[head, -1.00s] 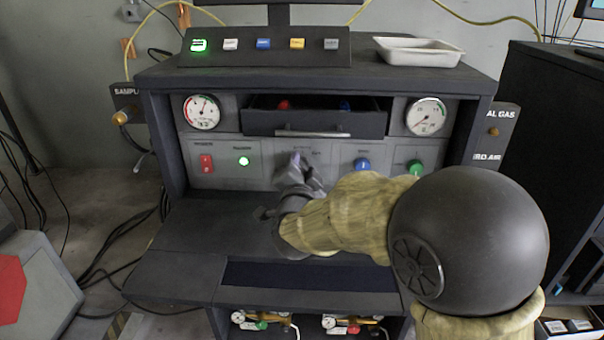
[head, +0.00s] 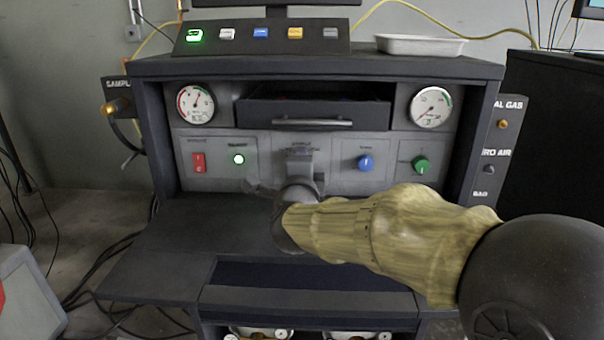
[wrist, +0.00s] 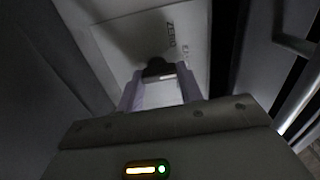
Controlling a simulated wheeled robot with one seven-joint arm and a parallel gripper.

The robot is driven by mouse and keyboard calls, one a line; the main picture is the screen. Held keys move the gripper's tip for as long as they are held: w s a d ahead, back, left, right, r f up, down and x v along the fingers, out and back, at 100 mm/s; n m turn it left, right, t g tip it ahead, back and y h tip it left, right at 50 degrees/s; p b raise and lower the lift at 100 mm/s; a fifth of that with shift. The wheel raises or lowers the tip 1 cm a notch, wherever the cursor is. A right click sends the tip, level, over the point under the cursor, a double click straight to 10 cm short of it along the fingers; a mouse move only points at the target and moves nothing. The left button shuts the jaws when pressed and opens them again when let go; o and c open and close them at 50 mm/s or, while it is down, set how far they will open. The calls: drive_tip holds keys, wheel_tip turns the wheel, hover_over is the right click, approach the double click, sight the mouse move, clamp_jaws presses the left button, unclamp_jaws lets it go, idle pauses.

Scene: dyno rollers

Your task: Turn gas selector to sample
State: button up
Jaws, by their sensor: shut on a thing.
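The gas selector is a dark knob (wrist: 156,68) in the middle of the grey panel, between the green lamp and the blue knob. My gripper (head: 300,158) is at the panel there and hides most of the knob in the head view. In the wrist view, the pale purple fingers of my gripper (wrist: 158,80) are shut on the knob, one on each side. A printed word reading "ZERO" (wrist: 171,36) shows beside it, turned sideways. The knob's pointer direction cannot be made out.
A drawer (head: 312,122) stands partly out just above my gripper. A red switch (head: 199,162) and green lamp (head: 239,159) are left; a blue knob (head: 365,162) and green knob (head: 421,165) are right. The bench shelf (head: 200,235) below is clear.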

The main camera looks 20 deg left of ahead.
idle(0.4)
drive_tip(key=o, duration=1)
drive_tip(key=p+v, duration=0.2)
drive_tip(key=v, duration=1.4)
drive_tip(key=shift+s+d+r, duration=0.1)
drive_tip(key=shift+s+d, duration=0.05)
drive_tip(key=shift+s, duration=0.2)
drive_tip(key=shift+s+d+p, duration=0.1)
drive_tip(key=shift+s+p, duration=0.2)
drive_tip(key=shift+s, duration=0.05)
